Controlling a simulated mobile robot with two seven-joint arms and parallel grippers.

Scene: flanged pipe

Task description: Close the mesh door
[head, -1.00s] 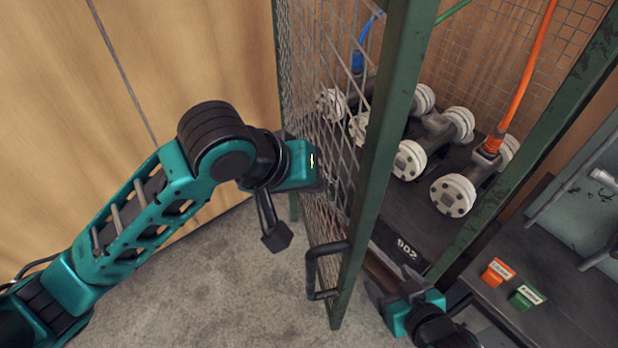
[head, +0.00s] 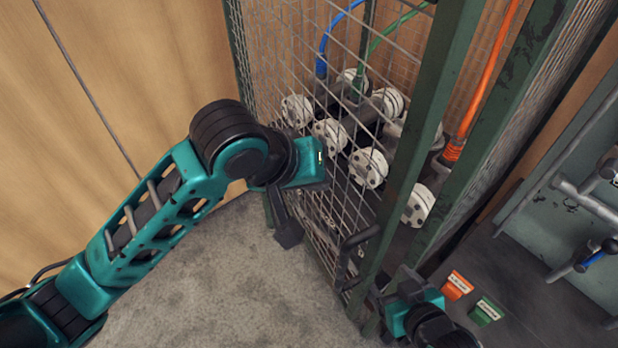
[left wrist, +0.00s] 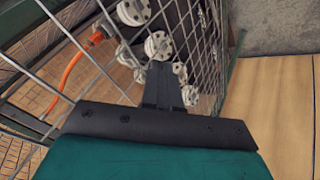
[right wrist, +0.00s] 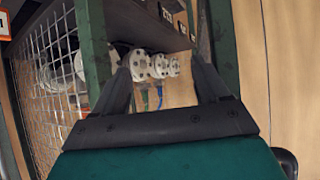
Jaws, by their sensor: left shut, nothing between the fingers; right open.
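The mesh door (head: 310,130) has a green frame and stands ajar. A narrow gap shows between its edge post (head: 420,150) and the cage's green post (head: 500,130). Its dark handle (head: 352,255) sits low near that edge. My right gripper (head: 378,292) is low by the door's edge, near the handle. Its fingers are open in the right wrist view (right wrist: 160,65), with green posts close by; I cannot tell whether they touch.
Several grey flanged pipes (head: 368,167) with white flanges stand inside the cage, with blue, green and orange hoses. Right of the cage, a dark surface holds an orange label block (head: 457,286) and a green one (head: 486,311). Concrete floor (head: 200,290) is clear in front.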

